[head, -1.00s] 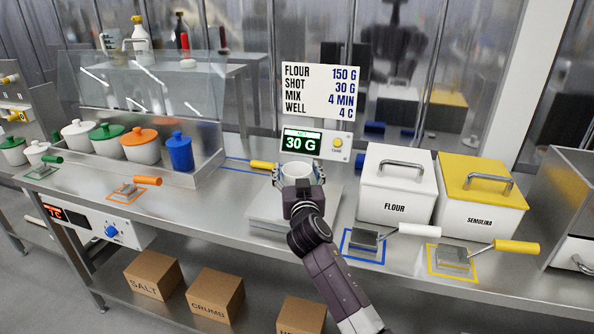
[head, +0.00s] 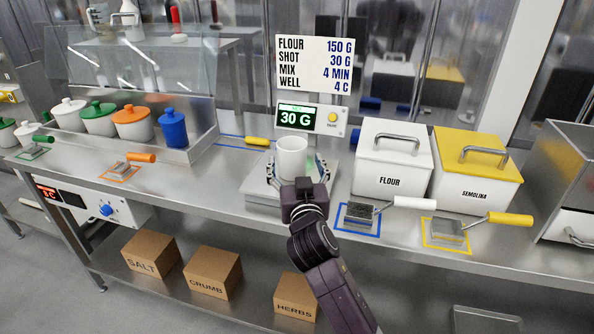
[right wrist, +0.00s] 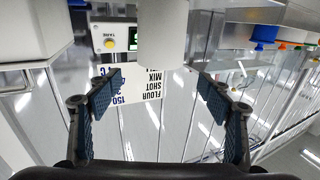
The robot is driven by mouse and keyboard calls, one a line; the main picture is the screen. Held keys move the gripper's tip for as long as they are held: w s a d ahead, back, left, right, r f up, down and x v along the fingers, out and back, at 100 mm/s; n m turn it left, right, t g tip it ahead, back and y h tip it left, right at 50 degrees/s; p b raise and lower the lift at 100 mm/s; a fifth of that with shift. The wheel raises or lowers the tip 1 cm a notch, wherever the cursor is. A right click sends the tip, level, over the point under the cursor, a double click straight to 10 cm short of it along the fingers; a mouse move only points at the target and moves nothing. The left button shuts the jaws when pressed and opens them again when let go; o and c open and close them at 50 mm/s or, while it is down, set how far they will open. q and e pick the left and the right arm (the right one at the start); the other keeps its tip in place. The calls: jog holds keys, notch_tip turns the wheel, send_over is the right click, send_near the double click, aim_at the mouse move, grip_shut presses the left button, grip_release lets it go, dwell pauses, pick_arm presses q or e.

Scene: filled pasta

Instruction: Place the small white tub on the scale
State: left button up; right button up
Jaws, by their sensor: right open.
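The small white tub (head: 291,160) stands upright on the scale's plate (head: 262,190), and the scale's display (head: 296,117) reads 30 G. My right gripper (head: 297,175) is open at the near side of the tub, with a finger toward each side. In the right wrist view, the gripper (right wrist: 163,92) has its blue-padded fingers wide apart with nothing between them. A plain white surface, likely the tub (right wrist: 163,28), shows beyond the fingertips there. The tub's base is partly hidden by the gripper in the head view. My left gripper is not in view.
The white flour bin (head: 391,165) and yellow-lidded semolina bin (head: 470,180) stand right of the scale. Scoops lie in front of them, including a white-handled one (head: 405,203). Lidded pots, such as the blue one (head: 173,130), stand left. A recipe sign (head: 315,65) is above the display.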

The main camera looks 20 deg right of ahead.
jog(key=shift+s+a, duration=0.2)
jog(key=shift+s, duration=0.95)
jog(key=shift+c, duration=0.2)
dwell(1.1)
